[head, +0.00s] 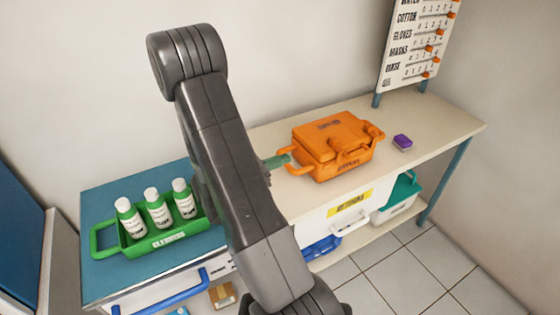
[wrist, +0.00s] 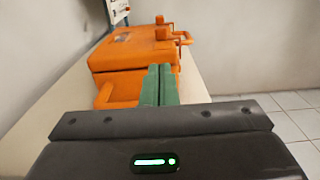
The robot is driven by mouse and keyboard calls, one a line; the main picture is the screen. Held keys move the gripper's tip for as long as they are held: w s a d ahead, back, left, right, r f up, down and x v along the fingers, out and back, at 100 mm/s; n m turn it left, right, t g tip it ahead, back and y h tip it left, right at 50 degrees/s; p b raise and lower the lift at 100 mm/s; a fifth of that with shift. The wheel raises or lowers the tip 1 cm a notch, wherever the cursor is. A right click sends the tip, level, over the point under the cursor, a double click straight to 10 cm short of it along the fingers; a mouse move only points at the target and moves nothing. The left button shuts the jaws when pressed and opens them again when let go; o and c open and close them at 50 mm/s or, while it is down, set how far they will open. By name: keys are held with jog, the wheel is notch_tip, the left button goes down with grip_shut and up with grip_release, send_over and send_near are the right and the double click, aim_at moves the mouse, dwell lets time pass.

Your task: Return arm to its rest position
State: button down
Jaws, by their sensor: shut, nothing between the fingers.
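My arm crosses the middle of the head view, and its links hide part of the bench behind it. My gripper (head: 277,161) points right, with its green fingers just left of the orange case near its handle. In the wrist view the green fingers (wrist: 159,85) are pressed together with nothing between them. The orange case (head: 335,144) is closed and stands on the bench; it also shows ahead of the fingers in the wrist view (wrist: 130,52). I cannot tell whether the fingers touch its handle.
A green tray (head: 165,238) with white bottles stands at the left. A purple block (head: 402,142) lies right of the case on the bench (head: 440,125). A counter board (head: 418,45) stands at the back right. Bins sit below. The tiled floor at right is clear.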

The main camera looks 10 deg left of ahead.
jog(key=p+x, duration=0.2)
jog(key=x, duration=0.7)
jog(key=shift+w+d, duration=0.2)
jog(key=shift+d, duration=0.1)
jog(key=shift+s+r+p, duration=0.1)
jog(key=shift+r+p, duration=0.1)
jog(key=shift+p, duration=0.35)
jog(key=shift+w+d+f+p, duration=0.2)
jog(key=shift+w+d+p, duration=0.15)
jog(key=shift+w+p, duration=0.15)
jog(key=shift+s+a, duration=0.1)
jog(key=shift+s, duration=0.05)
jog(key=shift+f+b, duration=0.2)
jog(key=shift+b, duration=0.3)
